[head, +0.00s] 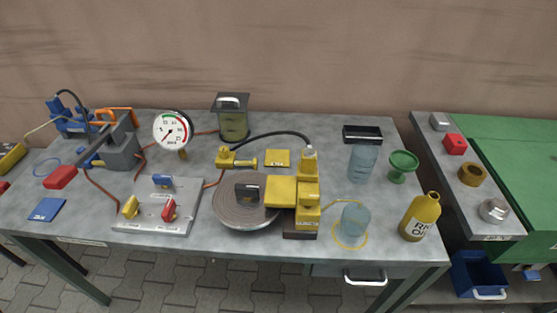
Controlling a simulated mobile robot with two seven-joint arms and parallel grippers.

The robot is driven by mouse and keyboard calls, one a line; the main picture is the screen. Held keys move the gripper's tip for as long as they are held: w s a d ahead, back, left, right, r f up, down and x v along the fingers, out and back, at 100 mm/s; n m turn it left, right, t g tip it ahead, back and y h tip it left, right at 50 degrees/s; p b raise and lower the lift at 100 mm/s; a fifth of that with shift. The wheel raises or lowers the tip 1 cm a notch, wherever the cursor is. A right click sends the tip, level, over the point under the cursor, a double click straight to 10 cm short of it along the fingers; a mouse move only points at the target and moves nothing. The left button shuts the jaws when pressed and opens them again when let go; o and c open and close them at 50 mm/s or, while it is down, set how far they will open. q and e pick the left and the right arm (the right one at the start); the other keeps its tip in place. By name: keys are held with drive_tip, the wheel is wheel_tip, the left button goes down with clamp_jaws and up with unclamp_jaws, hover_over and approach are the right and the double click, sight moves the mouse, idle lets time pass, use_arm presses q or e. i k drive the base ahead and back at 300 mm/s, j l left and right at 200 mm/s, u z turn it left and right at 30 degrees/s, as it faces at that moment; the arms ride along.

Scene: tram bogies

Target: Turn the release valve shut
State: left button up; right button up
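A grey valve plate (157,207) lies on the workbench at left of centre, with copper-coloured pipes running to it. It carries a blue handle (163,181) at the back, a yellow handle (130,206) at the left and a red handle (169,210) at the right. The labels are too small to read, so I cannot tell which is the release valve or whether it is open. A round pressure gauge (172,131) stands behind the plate, and a grey pump body (120,150) with a lever stands to the left. Neither gripper shows.
A yellow press-like device (307,195) and round disc (245,208) stand right of the plate. A tank (233,118) stands behind. A yellow oil bottle (420,217), clear jars (362,163) and green funnel (403,164) are at the right. The bench front edge is clear.

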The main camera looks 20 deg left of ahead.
sight(169, 214)
drive_tip(key=u, duration=0.4)
drive_tip(key=j+u, duration=0.15)
drive_tip(key=u, duration=0.6)
drive_tip(key=i+u, duration=0.1)
drive_tip(key=u, duration=0.3)
